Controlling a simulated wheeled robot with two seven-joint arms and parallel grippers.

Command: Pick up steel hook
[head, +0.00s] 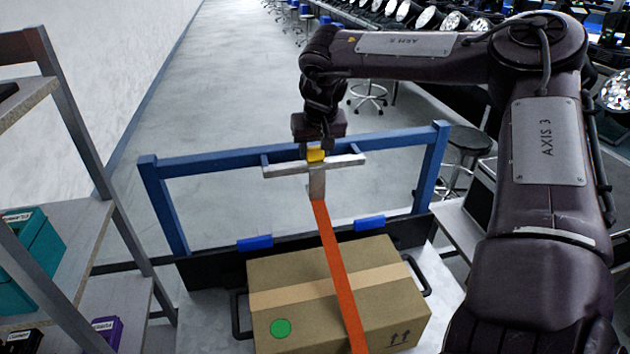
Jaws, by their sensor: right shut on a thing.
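The steel hook (317,185) is a pale grey metal piece at the upper end of an orange strap (336,265). A light grey crossbar (280,170) lies just above it, in front of the blue rail. My right gripper (316,153) reaches down from above at the rail and is shut at a small yellow piece by the top of the hook. The fingertips are small and partly hidden, so the exact contact is unclear. The strap runs from the hook down across a cardboard box (385,285). My left gripper is not in view.
A blue rail frame (215,165) stands behind the box, with blue blocks (255,243) below it. A shelf unit (85,240) with a teal case (35,245) stands at left. Stools (465,150) and a bench of lamps are at the right and back. Open floor lies beyond the rail.

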